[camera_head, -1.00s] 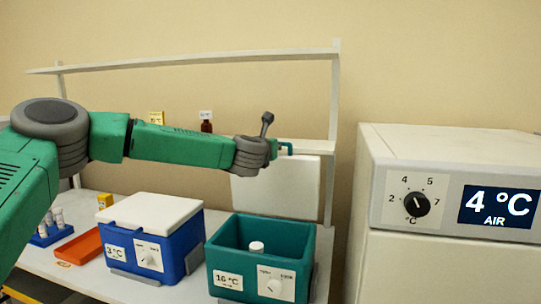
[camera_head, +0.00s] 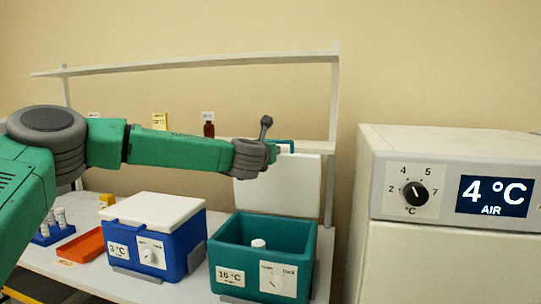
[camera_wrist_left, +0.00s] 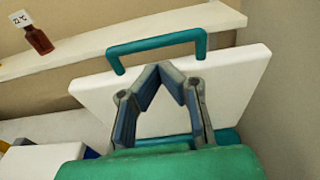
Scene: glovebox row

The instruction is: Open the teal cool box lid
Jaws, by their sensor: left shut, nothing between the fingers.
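The teal cool box (camera_head: 262,243) stands on the bench with a "16 °C" label, and its inside shows. Its white lid (camera_head: 288,190) stands up at the back of the box. The lid's teal handle (camera_head: 284,143) is at the lid's upper edge; it also shows in the left wrist view (camera_wrist_left: 157,44). My left gripper (camera_wrist_left: 165,70) is shut and empty, in front of the lid's face and just below the handle. In the head view the gripper is largely hidden behind my wrist. My right gripper is in neither view.
A white-capped vial (camera_head: 258,244) stands inside the teal box. A blue cool box (camera_head: 177,252) with a closed white lid stands to its left. An orange tray (camera_head: 84,246) and vials lie further left. A white incubator (camera_head: 450,260) fills the right. A shelf with a brown bottle (camera_head: 209,129) runs behind.

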